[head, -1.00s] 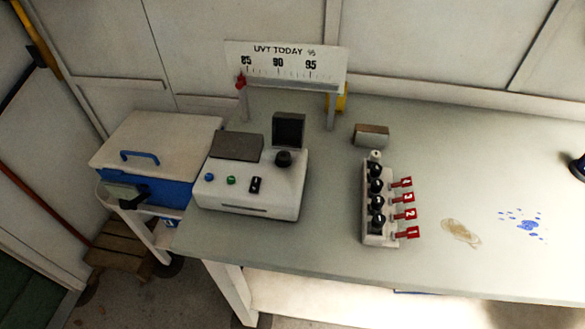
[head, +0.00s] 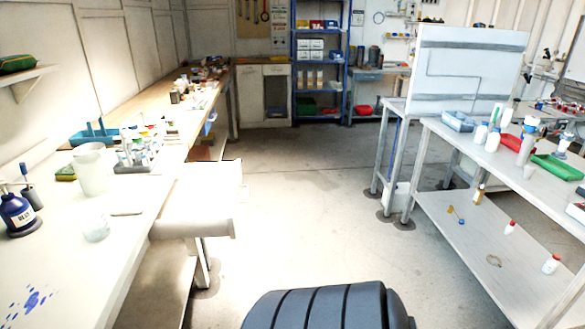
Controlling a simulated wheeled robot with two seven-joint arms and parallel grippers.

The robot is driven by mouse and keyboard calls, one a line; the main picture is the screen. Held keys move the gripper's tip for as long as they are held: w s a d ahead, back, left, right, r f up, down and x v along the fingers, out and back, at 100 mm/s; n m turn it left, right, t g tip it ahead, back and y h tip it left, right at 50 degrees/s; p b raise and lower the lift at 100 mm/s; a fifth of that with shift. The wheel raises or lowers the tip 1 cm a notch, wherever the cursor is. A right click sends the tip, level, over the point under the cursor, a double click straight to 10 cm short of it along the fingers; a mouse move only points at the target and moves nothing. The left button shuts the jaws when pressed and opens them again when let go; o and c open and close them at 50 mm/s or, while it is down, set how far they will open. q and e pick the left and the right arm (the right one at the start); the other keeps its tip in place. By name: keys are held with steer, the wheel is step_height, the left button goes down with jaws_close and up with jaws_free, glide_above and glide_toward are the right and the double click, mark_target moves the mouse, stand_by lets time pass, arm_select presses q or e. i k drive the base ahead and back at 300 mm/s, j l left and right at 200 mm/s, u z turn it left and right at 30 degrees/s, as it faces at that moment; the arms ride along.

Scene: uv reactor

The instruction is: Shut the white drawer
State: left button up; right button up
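The white drawer (head: 195,212) juts out from under the left bench into the aisle, so it stands open. Its front faces the open floor, and I cannot see what is inside it. Neither of my grippers is in view.
The left bench (head: 65,262) holds a dark blue pump bottle (head: 18,214), a white jug (head: 93,168) and a rack of vials (head: 136,155). A two-level bench (head: 470,227) with bottles and trays stands at right. The floor (head: 305,215) between is clear.

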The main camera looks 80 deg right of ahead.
mark_target(203, 200)
steer(key=k+z, duration=0.1)
steer(key=z, duration=0.4)
steer(key=k+l+z, duration=0.1)
steer(key=z, duration=0.4)
steer(key=l+z, duration=0.15)
steer(key=z, duration=0.35)
steer(key=k+l+z, duration=0.1)
steer(key=z, duration=0.35)
steer(key=l, duration=0.05)
